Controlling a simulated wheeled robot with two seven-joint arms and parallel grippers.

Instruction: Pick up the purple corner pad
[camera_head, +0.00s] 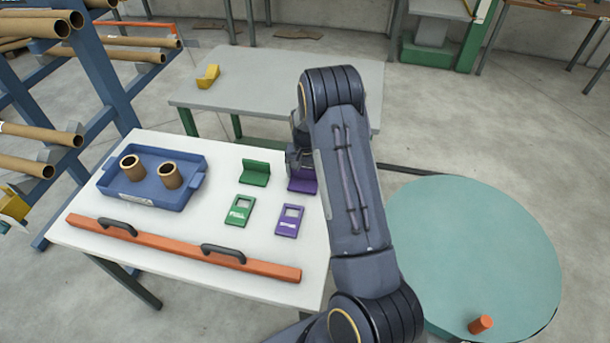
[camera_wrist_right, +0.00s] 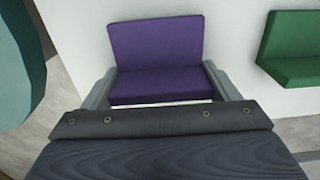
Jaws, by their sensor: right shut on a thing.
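The purple corner pad (camera_head: 302,181) lies near the right edge of the white table, partly hidden behind my right arm in the head view. In the right wrist view the pad (camera_wrist_right: 155,55) is L-shaped and sits between the two fingers. My right gripper (camera_wrist_right: 158,85) is shut on it, with a finger at each side of its lower part. In the head view the right gripper (camera_head: 298,160) is mostly covered by its own arm. My left gripper is in neither view.
A green corner pad (camera_head: 254,173) lies just left of the purple one; it also shows in the right wrist view (camera_wrist_right: 292,48). Green (camera_head: 240,210) and purple (camera_head: 289,220) label cards, a blue tray (camera_head: 150,190) with two tubes and an orange bar (camera_head: 180,246) share the white table.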

